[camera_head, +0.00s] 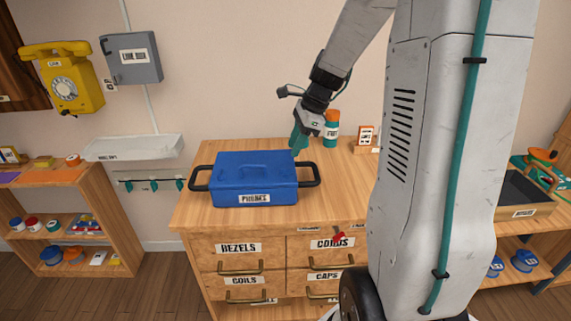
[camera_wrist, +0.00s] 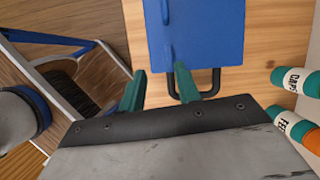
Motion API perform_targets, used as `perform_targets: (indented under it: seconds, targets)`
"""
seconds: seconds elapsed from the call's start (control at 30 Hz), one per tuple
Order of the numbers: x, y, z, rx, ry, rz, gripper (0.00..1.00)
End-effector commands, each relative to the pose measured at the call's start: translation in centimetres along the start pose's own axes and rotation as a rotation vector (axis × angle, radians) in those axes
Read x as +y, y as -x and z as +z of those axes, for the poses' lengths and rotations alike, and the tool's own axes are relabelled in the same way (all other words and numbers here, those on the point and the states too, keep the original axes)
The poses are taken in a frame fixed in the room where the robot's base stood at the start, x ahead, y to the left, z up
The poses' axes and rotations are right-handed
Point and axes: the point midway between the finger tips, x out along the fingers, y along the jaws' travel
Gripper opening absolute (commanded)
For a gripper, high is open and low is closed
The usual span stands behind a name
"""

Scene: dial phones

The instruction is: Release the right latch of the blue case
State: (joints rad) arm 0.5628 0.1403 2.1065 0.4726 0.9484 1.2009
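The blue case (camera_head: 255,178), labelled PROBES, sits shut on the wooden drawer unit with a black handle at each end. My gripper (camera_head: 299,140) is over the case's right rear end in the head view. In the wrist view my gripper (camera_wrist: 160,92) shows two teal fingers spread apart with nothing between them. The case (camera_wrist: 208,35) lies beyond the fingertips. One finger overlaps the right black handle (camera_wrist: 214,80) in the picture; I cannot tell whether they touch. A narrow raised blue part (camera_wrist: 166,14) shows on the case, but I cannot tell whether it is the right latch.
Two bottles, one labelled CAPS (camera_wrist: 295,80), show at the wrist view's right. The wooden top (camera_head: 215,216) is clear in front of the case.

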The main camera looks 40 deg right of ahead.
Motion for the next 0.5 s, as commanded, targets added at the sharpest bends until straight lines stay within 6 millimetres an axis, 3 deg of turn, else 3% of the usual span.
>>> perform_targets:
  seconds: [0.13, 0.5]
  targets:
    - [-1.3, -1.0, -1.5, -0.013, -0.103, -0.008, 0.33]
    - [-1.4, -6.3, -1.5, -0.014, -0.112, -0.006, 0.33]
